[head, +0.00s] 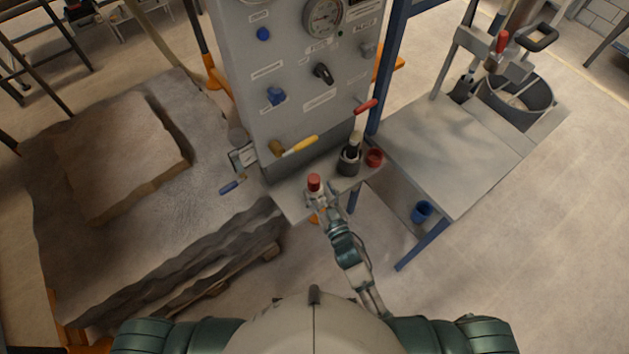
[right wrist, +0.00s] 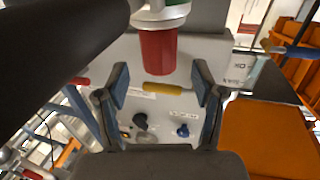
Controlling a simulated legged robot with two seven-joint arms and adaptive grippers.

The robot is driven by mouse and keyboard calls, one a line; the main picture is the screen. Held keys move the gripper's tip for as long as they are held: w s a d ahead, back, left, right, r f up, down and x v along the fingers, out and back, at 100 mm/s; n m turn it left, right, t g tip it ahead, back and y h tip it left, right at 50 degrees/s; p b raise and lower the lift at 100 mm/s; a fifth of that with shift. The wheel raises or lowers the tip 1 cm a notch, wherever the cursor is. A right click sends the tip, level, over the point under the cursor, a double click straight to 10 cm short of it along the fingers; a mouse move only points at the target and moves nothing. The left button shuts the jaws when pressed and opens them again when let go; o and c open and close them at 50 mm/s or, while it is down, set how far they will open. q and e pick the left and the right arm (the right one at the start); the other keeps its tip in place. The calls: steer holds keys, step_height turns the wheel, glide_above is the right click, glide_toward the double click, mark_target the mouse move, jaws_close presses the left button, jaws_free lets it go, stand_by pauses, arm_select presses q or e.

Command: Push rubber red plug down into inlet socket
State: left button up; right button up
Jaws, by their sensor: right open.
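The rubber red plug (head: 314,182) is upright at the front of the small grey shelf below the control panel. In the right wrist view, which looks upside down, the red plug (right wrist: 158,50) joins a white and green fitting (right wrist: 160,12). I cannot tell whether this fitting is the inlet socket, or how deep the plug sits. My right gripper (head: 318,199) is close to the plug, on its near side. Its two fingers (right wrist: 160,82) are spread, with the plug showing between and beyond them; contact is not visible. My left gripper is out of view.
The grey control panel (head: 290,75) rises behind, with a yellow handle (head: 300,145) and red handle (head: 366,106) sticking out. A dark bottle-like object (head: 349,158) and red cup (head: 374,158) stand right of the plug.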

steer(key=v, duration=0.8)
stand_by(0.4)
